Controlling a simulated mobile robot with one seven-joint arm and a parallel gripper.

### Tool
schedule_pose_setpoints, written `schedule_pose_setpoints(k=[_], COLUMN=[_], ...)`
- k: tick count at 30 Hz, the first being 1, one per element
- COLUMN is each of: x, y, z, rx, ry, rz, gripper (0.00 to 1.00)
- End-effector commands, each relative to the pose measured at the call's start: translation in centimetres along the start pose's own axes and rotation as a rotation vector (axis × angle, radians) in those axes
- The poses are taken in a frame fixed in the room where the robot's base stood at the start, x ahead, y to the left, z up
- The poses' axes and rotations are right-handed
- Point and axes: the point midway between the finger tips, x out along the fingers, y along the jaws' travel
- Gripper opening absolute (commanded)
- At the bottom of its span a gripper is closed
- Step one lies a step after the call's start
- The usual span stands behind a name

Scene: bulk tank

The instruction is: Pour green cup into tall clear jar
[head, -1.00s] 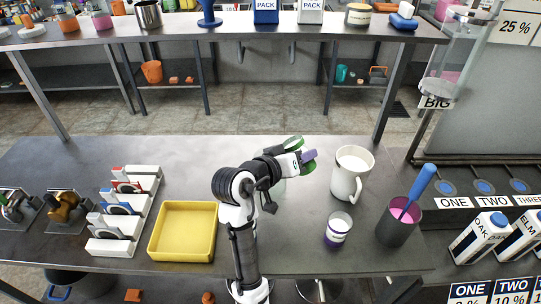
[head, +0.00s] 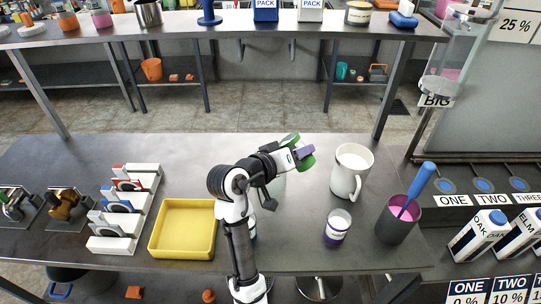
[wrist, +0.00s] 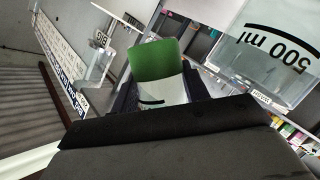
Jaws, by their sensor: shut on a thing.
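My gripper (head: 296,155) is shut on the green cup (head: 308,163) above the middle of the counter. The cup looks tilted, and a purple part shows between its green parts. In the wrist view the green cup (wrist: 155,60) sits between the dark fingers, with a pale lower part carrying a dark mark. The tall clear jar (head: 278,188) seems to stand on the counter just below the gripper, partly hidden by my arm. A clear wall marked 500 ml (wrist: 272,50) is close at the right in the wrist view. I cannot tell whether anything is flowing.
A white pitcher (head: 350,175) stands close to the right of the gripper. A purple-labelled cup (head: 337,228) and a dark pot (head: 393,226) with a blue-handled tool are nearer the front right. A yellow tray (head: 185,230) and white racks (head: 125,210) lie to the left.

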Motion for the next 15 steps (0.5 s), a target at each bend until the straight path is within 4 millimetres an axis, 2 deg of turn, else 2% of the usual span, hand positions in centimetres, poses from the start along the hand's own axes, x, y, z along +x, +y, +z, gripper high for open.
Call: schedule_pose_setpoints(k=[15], x=[-0.01], y=[-0.2], z=[0.03], rx=[-0.064], ry=[0.001], rz=[0.027], gripper=[0.2])
